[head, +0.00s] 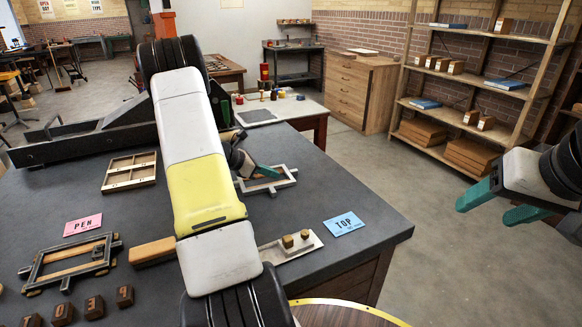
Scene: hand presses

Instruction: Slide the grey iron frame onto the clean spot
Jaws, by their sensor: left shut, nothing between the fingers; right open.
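A grey iron frame (284,183) lies on the dark grey worktop, just right of my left arm, which covers part of its left side. My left gripper (268,172) is at this frame, its teal fingers shut with nothing between them. I cannot tell whether they touch the frame. A second grey iron frame (108,243), with wooden strips inside, lies at the left front. My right gripper (486,204) is open and empty, off the worktop at the right. I cannot make out a distinct clean spot; my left arm hides the middle of the worktop.
A pink PEN card (82,225), a wooden tray (129,183), a wooden block (152,251) and dark letter blocks (62,314) are on the left. A pale tray with small knobs (270,252) and a blue TOP card (345,224) lie near the right edge. Bare worktop (335,190) shows there.

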